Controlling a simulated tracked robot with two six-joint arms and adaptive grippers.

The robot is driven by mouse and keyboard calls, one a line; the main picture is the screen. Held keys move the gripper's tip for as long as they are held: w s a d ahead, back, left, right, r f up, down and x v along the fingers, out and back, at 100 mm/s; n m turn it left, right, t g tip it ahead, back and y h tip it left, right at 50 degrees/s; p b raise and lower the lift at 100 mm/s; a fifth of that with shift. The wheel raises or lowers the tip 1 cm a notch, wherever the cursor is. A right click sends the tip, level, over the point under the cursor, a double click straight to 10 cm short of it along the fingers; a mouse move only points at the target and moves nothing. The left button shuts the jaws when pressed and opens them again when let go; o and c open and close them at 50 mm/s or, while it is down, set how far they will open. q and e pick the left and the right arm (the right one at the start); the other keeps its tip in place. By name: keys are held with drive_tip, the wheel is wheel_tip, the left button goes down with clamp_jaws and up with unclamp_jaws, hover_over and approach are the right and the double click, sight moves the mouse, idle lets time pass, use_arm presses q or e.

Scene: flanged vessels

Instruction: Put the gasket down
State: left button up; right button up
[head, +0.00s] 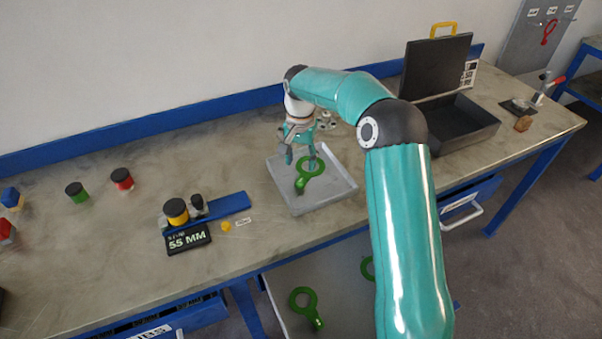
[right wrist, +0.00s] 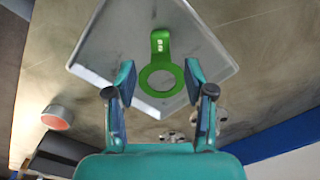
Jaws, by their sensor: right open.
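A green ring-shaped gasket with a tab (head: 311,168) lies in a shallow grey tray (head: 330,199) on the workbench. In the right wrist view the gasket (right wrist: 160,75) lies flat on the tray floor, its ring toward my gripper and its tab pointing away. My right gripper (head: 300,160) is over the tray, pointing down. Its fingers (right wrist: 158,95) are spread on either side of the gasket's ring, apart from it in the right wrist view. The exact height above the tray is hard to tell. My left gripper is not in view.
Left of the tray are a blue holder (head: 232,204) with a yellow-and-black piece and a "55 MM" display (head: 188,238). An open black case (head: 462,122) stands to the right. More green gaskets (head: 304,302) lie on a lower shelf.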

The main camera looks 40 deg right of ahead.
drive_tip(key=shift+r, duration=2.4)
